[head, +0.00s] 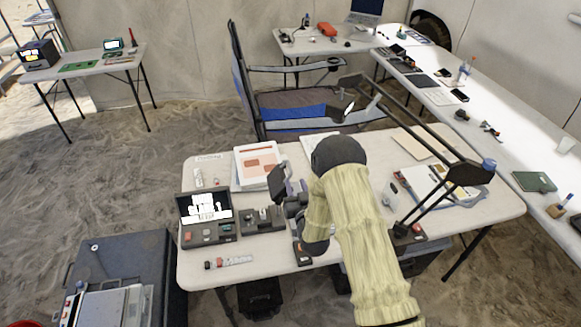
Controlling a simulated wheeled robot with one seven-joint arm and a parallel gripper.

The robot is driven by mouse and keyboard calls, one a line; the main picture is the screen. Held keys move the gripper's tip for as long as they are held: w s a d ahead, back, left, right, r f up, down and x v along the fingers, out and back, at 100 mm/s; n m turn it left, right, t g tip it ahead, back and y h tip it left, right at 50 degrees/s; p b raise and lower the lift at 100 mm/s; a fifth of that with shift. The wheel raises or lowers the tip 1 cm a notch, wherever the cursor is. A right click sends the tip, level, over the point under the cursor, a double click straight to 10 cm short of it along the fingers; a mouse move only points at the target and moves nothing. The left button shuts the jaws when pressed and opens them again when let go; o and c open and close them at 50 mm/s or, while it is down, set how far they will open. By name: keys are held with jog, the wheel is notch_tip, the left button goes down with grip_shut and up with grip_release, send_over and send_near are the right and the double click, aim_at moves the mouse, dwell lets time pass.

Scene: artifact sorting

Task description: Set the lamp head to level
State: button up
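The desk lamp stands on the near white table. Its dark base (405,232) is at the table's right front, partly beside my sleeved arm. Two thin dark bars rise to an elbow joint (468,174) and run back to the upper left. The small dark lamp head (346,108) with a pale face hangs near the far end, in front of the chair, and looks tilted. My gripper (283,190) is dark and low over the middle-left of the table, well apart from the lamp head. Its fingers are too small and overlapped to read.
A long side table (500,128) runs along the right. Sandy floor is open at left.

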aim_at(291, 169)
jog(key=p+x, duration=0.2)
jog(key=x, duration=0.6)
jog(key=shift+c, duration=0.2)
grip_shut()
